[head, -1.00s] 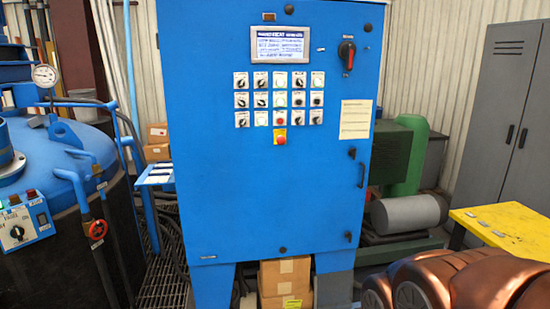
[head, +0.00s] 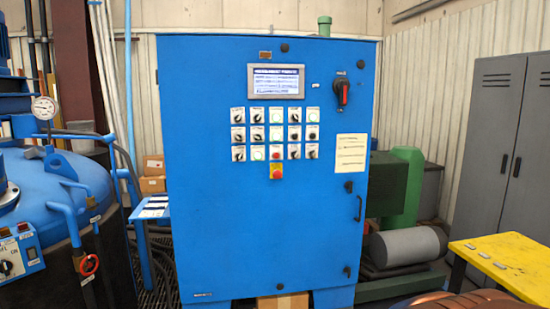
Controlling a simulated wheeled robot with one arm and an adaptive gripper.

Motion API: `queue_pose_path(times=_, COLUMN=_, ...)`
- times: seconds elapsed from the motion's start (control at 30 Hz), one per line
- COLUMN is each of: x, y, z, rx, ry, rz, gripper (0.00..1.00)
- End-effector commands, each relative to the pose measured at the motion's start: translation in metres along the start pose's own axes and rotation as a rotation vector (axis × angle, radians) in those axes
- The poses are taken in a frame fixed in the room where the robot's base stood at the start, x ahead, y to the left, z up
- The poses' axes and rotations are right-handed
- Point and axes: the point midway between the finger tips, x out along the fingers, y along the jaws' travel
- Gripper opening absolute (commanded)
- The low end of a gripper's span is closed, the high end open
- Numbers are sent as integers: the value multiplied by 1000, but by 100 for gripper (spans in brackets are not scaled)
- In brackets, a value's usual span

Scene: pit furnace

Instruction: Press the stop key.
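The blue control cabinet (head: 262,235) stands upright in front of me with its door shut. Its door carries rows of small switches and buttons below a lit screen (head: 276,82). A small red button (head: 276,155) sits in the bottom row, middle column. Just below it, a larger red mushroom button (head: 276,171) sits on a yellow plate. The labels are too small to read, so I cannot tell which red one is marked stop.
A yellow table (head: 505,262) with small grey pieces stands at the right. A blue furnace vessel (head: 65,180) with a gauge (head: 44,108) is at the left. Green machinery (head: 400,190) and a grey locker (head: 500,150) stand behind right. The space before the cabinet door looks clear.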

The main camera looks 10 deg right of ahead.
Motion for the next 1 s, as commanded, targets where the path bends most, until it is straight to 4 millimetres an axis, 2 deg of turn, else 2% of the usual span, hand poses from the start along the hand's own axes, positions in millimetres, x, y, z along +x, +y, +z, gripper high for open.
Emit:
queue_pose_path(times=0.03, x=0, y=0, z=0, rx=0, ry=0, rz=0, gripper=29)
queue_pose_path(times=0.3, x=0, y=0, z=0, rx=0, ry=0, rz=0, gripper=0)
queue_pose_path(times=1.0, x=0, y=0, z=0, rx=0, ry=0, rz=0, gripper=0)
